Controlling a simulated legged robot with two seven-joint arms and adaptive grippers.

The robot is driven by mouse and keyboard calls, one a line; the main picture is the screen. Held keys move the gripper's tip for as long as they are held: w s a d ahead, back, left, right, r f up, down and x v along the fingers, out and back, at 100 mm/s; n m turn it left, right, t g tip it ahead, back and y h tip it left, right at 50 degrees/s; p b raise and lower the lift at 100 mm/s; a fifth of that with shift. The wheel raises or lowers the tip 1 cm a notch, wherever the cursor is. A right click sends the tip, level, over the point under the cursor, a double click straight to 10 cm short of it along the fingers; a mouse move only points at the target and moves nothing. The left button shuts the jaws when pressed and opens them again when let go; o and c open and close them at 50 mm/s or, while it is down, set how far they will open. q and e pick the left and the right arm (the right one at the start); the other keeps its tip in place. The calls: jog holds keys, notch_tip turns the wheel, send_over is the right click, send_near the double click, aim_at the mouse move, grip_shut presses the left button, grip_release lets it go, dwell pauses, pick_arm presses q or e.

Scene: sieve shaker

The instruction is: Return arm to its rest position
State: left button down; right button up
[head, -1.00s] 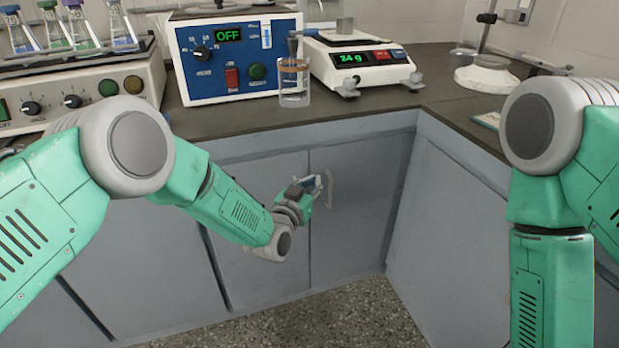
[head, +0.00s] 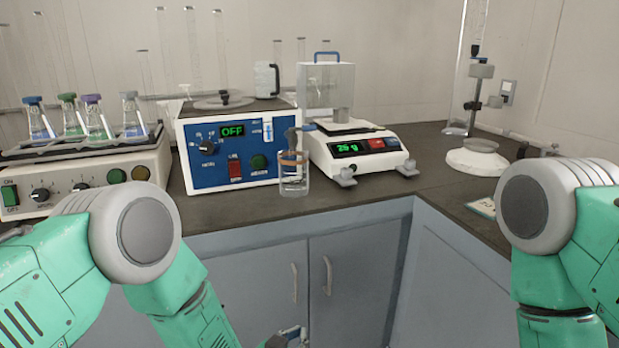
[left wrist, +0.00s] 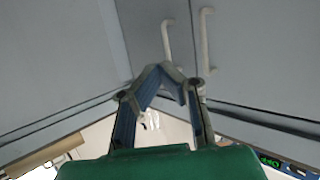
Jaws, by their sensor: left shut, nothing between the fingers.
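My left gripper (head: 290,338) shows at the bottom edge of the head view, low in front of the blue-grey cabinet doors (head: 345,285) and below the counter. In the left wrist view its two blue-lined fingers (left wrist: 163,72) meet at the tips, shut with nothing between them. My left arm bends down from its round grey elbow; part of the forearm is cut off by the frame. My right arm's elbow and upper forearm show at the right, but its gripper is out of view.
Cabinet handles (head: 327,276) stick out near my left gripper.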

pick_arm(q)
jog(key=s+a+f+n+g+y+p, duration=0.1)
jog(key=s+a+f+g+y, duration=0.15)
jog(key=s+a, duration=0.45)
jog(key=s+a+f+n+g+y+p, duration=0.1)
jog(key=s+a+f+g+p, duration=0.1)
jog(key=s+a+g, duration=0.4)
jog(key=s+a+r+n+g+y+p, duration=0.1)
jog(key=s+a+g, duration=0.1)
jog(key=s+a, duration=0.4)
jog(key=s+a+r+n+g+y+p, duration=0.1)
jog(key=s+a, duration=0.6)
jog(key=s, duration=0.9)
jog(key=shift+a+r+g+y+p, duration=0.3)
jog(key=shift+r+g+y, duration=0.15)
jog(key=shift+r, duration=0.35)
pick_arm(e)
notch_tip(320, 180, up, 7)
jog(key=shift+a+f, duration=0.15)
pick_arm(q)
jog(key=shift+w+d, duration=0.1)
jog(key=shift+w, duration=0.05)
